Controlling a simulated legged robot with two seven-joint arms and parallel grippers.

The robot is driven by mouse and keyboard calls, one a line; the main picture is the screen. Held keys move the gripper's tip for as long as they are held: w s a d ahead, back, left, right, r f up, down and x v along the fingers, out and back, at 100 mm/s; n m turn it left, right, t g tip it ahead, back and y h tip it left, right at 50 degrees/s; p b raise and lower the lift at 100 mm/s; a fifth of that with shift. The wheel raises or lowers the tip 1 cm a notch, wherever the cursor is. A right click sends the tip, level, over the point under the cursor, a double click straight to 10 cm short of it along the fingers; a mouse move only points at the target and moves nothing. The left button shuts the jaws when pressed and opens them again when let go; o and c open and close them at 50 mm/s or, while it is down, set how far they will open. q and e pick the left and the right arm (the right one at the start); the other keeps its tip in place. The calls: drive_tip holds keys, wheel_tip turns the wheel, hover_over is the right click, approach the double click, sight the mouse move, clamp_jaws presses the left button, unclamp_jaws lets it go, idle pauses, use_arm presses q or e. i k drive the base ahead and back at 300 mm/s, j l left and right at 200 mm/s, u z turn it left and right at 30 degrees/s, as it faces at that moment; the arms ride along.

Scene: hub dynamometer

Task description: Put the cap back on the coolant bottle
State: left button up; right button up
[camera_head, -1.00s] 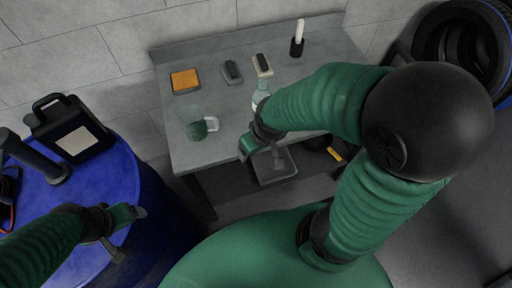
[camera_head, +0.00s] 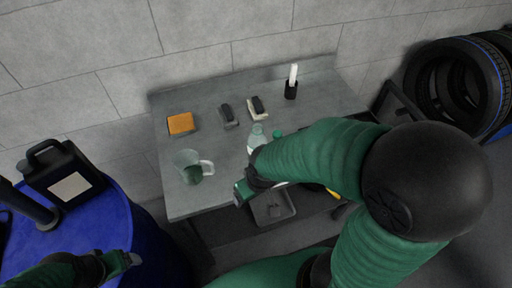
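The clear coolant bottle (camera_head: 257,136) stands upright on the grey table, its lower part hidden behind my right arm. A small green thing (camera_head: 277,133), possibly the cap, shows just right of the bottle beside my arm's edge; I cannot tell what it rests on. My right gripper (camera_head: 246,189) is at the table's front edge, in front of the bottle. One green finger shows clearly, and I see nothing held. My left gripper (camera_head: 130,260) is low at the left, over the blue drum, partly cut off by the frame, far from the bottle.
The table (camera_head: 190,208) also holds a glass jug (camera_head: 190,168), an orange sponge (camera_head: 181,123), two dark brush-like blocks (camera_head: 228,116) and a black holder with a white stick (camera_head: 291,84). A black canister (camera_head: 61,172) stands on the blue drum (camera_head: 112,225). A grey bin (camera_head: 272,207) sits below.

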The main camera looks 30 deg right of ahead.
sight(257, 139)
drive_tip(key=z, duration=1.25)
drive_tip(key=i+l, duration=0.15)
drive_tip(key=l, duration=0.25)
drive_tip(key=i+l, duration=0.2)
drive_tip(key=l, duration=0.2)
drive_tip(key=i+l, duration=0.15)
drive_tip(key=l, duration=0.2)
drive_tip(key=i+l, duration=0.15)
drive_tip(key=l, duration=0.25)
drive_tip(key=u, duration=1.45)
